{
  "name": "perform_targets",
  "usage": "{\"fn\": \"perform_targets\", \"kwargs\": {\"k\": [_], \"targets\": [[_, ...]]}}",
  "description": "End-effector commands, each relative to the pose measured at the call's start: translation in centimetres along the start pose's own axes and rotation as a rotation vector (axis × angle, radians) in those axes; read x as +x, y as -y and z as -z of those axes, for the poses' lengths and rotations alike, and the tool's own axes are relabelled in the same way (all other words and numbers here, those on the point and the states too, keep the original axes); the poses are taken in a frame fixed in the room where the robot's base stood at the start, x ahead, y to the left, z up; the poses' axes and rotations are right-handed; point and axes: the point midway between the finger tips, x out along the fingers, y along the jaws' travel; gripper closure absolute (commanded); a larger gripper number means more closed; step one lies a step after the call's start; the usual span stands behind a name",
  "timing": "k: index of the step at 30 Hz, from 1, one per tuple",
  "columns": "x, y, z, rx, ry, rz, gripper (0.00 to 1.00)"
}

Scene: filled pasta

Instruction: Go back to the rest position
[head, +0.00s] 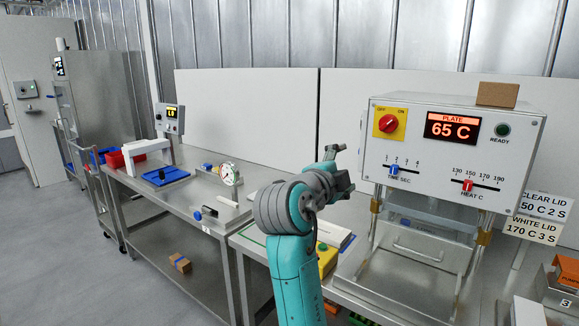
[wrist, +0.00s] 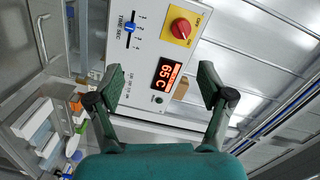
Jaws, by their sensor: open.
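My gripper (head: 342,168) is raised over the bench in the head view, left of the sealing machine (head: 448,165). Its jaws are apart and nothing shows between them. In the wrist view the gripper (wrist: 162,82) has its two dark fingers spread wide, with the machine's front panel behind them. The panel's red display (head: 452,129) reads PLATE 65 C. The red knob (head: 389,123) sits on a yellow OFF/ON plate. The blue time slider (head: 395,168) stands near the low end and the red heat slider (head: 467,186) near the left part of its scale.
The steel bench (head: 195,205) runs left with a blue tray (head: 163,176), red bin (head: 117,161) and round gauge (head: 229,174). A cardboard box (head: 497,95) sits on the machine. A lid-setting sign (head: 540,216) stands at right. The floor (head: 60,245) at left is clear.

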Motion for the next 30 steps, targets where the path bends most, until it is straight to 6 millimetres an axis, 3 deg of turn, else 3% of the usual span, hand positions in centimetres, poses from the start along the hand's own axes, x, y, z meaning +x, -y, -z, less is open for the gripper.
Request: {"fn": "perform_targets", "kwargs": {"k": [8,17,23,30], "targets": [[0.6,-7.4,-2.1,-0.177,0.063,0.026,0.20],[-0.3,-19.6,-4.1,-0.447,0.179,0.080,0.20],[-2.4,-27.4,-4.2,-0.601,0.258,0.120,0.20],[-6.1,-36.0,-3.3,-0.760,0.347,0.169,0.20]]}}
